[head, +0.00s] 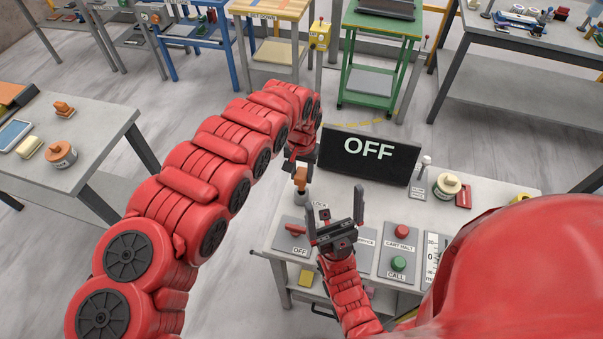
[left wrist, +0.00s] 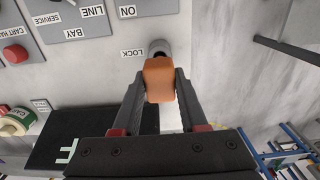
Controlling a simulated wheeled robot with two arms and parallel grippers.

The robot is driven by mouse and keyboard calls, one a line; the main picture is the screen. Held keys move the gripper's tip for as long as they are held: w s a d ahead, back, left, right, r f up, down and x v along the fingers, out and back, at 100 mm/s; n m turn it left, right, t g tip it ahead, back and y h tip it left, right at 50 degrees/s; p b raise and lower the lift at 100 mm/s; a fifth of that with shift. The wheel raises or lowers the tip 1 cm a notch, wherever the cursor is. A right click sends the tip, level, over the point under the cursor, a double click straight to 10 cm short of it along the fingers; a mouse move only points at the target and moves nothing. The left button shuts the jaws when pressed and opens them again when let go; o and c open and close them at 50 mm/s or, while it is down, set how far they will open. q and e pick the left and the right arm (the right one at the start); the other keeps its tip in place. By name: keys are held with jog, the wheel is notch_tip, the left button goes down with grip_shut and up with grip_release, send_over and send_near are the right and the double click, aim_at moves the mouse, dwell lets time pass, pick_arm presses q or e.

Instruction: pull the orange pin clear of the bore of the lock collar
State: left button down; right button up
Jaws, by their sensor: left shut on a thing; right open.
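The orange pin (head: 301,176) stands near the left edge of the slab-topped bench, by the LOCK label. It also shows in the left wrist view (left wrist: 159,80), between the fingers. My left gripper (left wrist: 160,88) is shut on the orange pin from behind and above. The grey lock collar (left wrist: 159,47) sits right beyond the pin at the LOCK label; the pin hides part of it. I cannot tell how far the pin sits in the bore. My right gripper (head: 335,222) is open and empty above the bench's front part.
A black OFF sign (head: 368,156) stands at the bench's back. A red lever (head: 296,230) on its OFF plate lies left of my right gripper. A red button (head: 401,232) and a green button (head: 398,263) lie to the right. The floor left of the bench is clear.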

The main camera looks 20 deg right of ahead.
pick_arm(q)
jog(key=shift+r+p, duration=1.1)
jog(key=shift+r, duration=1.8)
jog(key=shift+a, duration=0.1)
